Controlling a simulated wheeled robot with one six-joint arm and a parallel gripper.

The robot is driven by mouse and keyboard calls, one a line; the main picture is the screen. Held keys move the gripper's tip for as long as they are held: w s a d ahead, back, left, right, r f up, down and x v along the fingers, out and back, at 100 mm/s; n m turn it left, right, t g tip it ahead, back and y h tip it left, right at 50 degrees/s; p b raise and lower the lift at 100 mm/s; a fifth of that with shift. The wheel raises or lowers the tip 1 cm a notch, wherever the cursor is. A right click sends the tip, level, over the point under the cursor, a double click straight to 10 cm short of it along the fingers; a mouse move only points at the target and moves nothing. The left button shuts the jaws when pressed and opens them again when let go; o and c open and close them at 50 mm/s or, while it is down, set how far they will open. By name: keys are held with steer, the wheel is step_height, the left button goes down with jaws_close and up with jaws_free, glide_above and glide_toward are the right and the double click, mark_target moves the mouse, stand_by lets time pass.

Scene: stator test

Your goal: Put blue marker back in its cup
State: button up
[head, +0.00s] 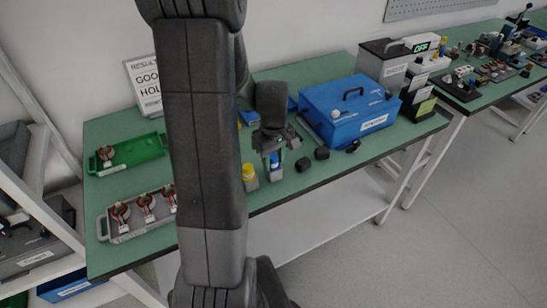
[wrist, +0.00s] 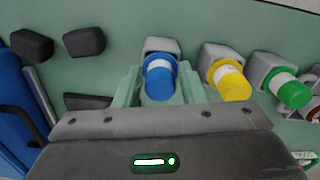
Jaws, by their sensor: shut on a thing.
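The blue marker (wrist: 160,78), with a white band, is between the pale green fingers of my gripper (wrist: 158,92) in the wrist view. My gripper is shut on it. In the head view my gripper (head: 273,152) points down over the bench with the blue marker (head: 274,160) below it. A grey cup (wrist: 161,45) shows just behind the marker in the wrist view, lined up with it. How deep the marker sits in this cup, I cannot tell. The yellow marker (wrist: 231,80) and green marker (wrist: 290,90) stand beside it in similar grey cups.
Dark blocks (head: 303,164) lie right of the cups, near a blue case (head: 350,105). A green tray (head: 125,155) and a grey tray (head: 112,225) with copper-wound parts are at the left. My arm hides the bench's middle in the head view.

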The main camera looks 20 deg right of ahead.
steer(key=shift+f, duration=0.25)
steer(key=o, duration=1)
steer(key=shift+r, duration=0.1)
steer(key=shift+r, duration=0.1)
step_height(320, 180, up, 13)
steer(key=shift+f+p, duration=0.1)
steer(key=shift+p, duration=0.35)
steer(key=shift+f, duration=0.1)
step_height(320, 180, down, 13)
steer(key=shift+f+b, duration=0.1)
steer(key=shift+b, duration=0.5)
steer(key=shift+r+p, duration=0.65)
steer(key=shift+r, duration=0.6)
